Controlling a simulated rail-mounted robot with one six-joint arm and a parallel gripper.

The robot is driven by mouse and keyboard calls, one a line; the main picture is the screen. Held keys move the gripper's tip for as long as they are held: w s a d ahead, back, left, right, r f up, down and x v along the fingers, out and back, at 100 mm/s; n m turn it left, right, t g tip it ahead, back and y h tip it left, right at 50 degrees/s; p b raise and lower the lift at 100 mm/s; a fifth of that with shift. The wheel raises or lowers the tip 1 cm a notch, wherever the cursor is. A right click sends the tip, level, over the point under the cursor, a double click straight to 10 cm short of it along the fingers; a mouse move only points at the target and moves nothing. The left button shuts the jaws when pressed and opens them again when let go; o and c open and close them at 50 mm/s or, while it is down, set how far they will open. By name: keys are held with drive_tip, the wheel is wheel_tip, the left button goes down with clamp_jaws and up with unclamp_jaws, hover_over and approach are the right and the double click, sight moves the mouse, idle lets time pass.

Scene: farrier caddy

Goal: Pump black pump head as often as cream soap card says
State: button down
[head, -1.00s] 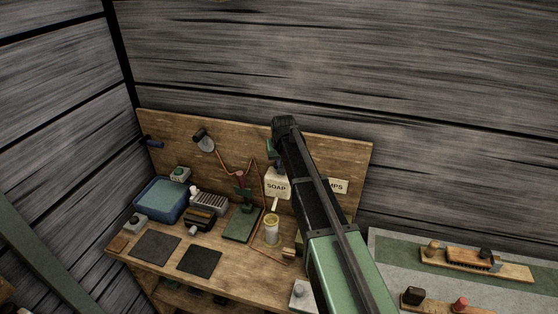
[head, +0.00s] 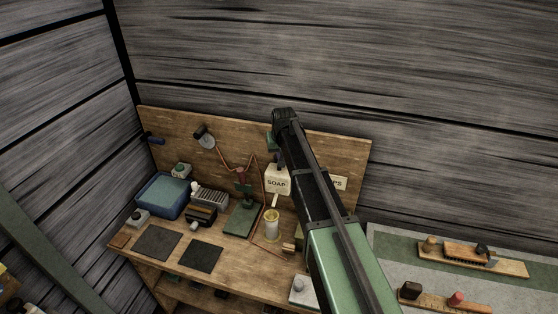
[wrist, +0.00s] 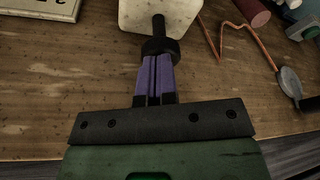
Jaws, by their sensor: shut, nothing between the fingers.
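The cream soap bottle (head: 278,183), marked SOAP, stands at the back of the bench against the wooden board. Its base end is cut off in the wrist view (wrist: 150,14). A black stem leads to the black pump head (wrist: 160,47). My gripper (wrist: 158,60) has its purple fingers together and empty, with the tips right at the pump head; I cannot tell whether they touch. In the head view my gripper (head: 273,143) is above the bottle, partly behind my arm. The cream card (head: 340,183) is partly hidden by my arm, only "PS" showing; the wrist view cuts it off (wrist: 40,8), its number unclear.
A clear cup (head: 271,223) stands in front of the bottle. A green stand (head: 240,218), copper pipe (head: 229,158), blue basin (head: 163,196) and dark mats (head: 157,243) are to the left. A grey-topped table (head: 400,262) with brushes is at right.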

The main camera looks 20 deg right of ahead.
drive_tip(key=shift+f+b, duration=1.45)
drive_tip(key=shift+f, duration=0.2)
drive_tip(key=shift+r, duration=0.1)
wheel_tip(320, 180, up, 4)
drive_tip(key=p, duration=0.4)
drive_tip(key=shift+r, duration=0.1)
drive_tip(key=shift+f, duration=0.2)
